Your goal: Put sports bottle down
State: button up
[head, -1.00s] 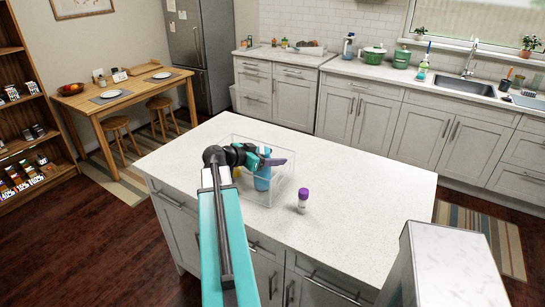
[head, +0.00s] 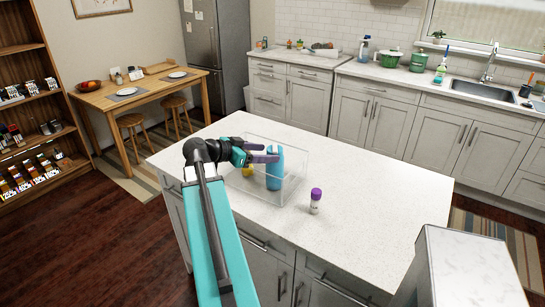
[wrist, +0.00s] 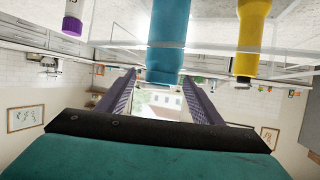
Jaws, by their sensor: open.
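The sports bottle is a blue cylinder (head: 274,172) standing upright in a clear open bin (head: 297,187) on the white island counter. It also shows hanging from the top in the upside-down wrist view (wrist: 169,35). My gripper (head: 265,154) is open, level with the bottle's upper part and on its left side. In the wrist view the bottle's top lies ahead, in line with the gap between my fingers (wrist: 158,78). I cannot tell whether the fingertips still reach around it.
A yellow bottle (wrist: 250,38) stands beside the blue one in the bin. A white bottle with a purple cap (head: 315,203) stands on the island, just outside the bin. The island's right part (head: 385,185) is clear.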

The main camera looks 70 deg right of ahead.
jog(key=shift+v, duration=0.9)
